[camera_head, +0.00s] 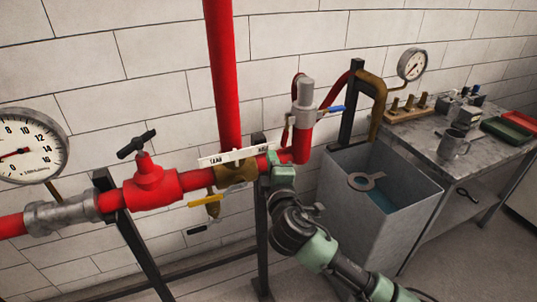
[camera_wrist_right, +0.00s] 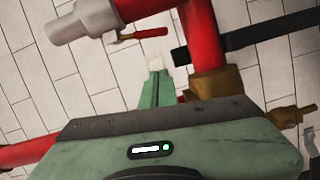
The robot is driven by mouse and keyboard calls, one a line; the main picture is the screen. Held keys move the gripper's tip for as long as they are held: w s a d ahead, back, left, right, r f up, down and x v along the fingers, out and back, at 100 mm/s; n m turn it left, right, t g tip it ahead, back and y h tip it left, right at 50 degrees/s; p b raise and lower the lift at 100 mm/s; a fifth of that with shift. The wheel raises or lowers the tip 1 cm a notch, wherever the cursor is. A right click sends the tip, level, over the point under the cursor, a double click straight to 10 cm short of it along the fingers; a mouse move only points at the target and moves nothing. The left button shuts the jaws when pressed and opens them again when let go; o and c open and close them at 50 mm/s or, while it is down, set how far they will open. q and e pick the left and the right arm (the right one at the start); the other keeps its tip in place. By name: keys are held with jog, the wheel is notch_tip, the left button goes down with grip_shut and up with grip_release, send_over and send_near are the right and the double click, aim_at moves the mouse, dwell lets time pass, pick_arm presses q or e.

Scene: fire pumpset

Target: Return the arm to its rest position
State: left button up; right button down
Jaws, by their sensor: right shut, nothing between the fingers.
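My right arm comes in from the lower right in the head view. Its green right gripper (camera_head: 272,160) is at the red pipe, just right of the white label plate (camera_head: 228,156) and below the red upright cylinder with a grey cap (camera_head: 305,95). In the right wrist view the green fingers of the right gripper (camera_wrist_right: 156,72) are together with nothing between them, close to the red pipe (camera_wrist_right: 203,40). I cannot tell whether they touch the pipe. My left gripper is not in view.
A red valve with a black handle (camera_head: 147,180), a yellow-handled valve (camera_head: 206,202) and a pressure gauge (camera_head: 30,148) are on the left. A grey water tank (camera_head: 365,225) stands close beside my right arm.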

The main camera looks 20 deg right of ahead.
jog(key=s+d+f+m+g+y, duration=0.1)
jog(key=s+f+g, duration=0.3)
jog(key=f, duration=1.1)
jog(key=s+f+m+g, duration=0.2)
jog(key=s+f, duration=0.4)
jog(key=f, duration=0.9)
jog(key=s+d+f+m+g+y, duration=0.1)
jog(key=s+f+g, duration=0.3)
jog(key=f, duration=1.1)
jog(key=s+f+m+g, duration=0.2)
jog(key=s+f+m, duration=0.1)
jog(key=s+f, duration=1.05)
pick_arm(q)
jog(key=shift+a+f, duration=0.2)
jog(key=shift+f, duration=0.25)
pick_arm(e)
jog(key=s+f+m+g, duration=0.2)
jog(key=s+f, duration=0.2)
jog(key=s, duration=0.9)
jog(key=s+a+f+m+g+y, duration=0.1)
jog(key=s+f, duration=0.3)
jog(key=s, duration=0.9)
jog(key=shift+s+a+m+g+y, duration=0.35)
jog(key=shift+m+g, duration=0.25)
jog(key=shift+m, duration=0.2)
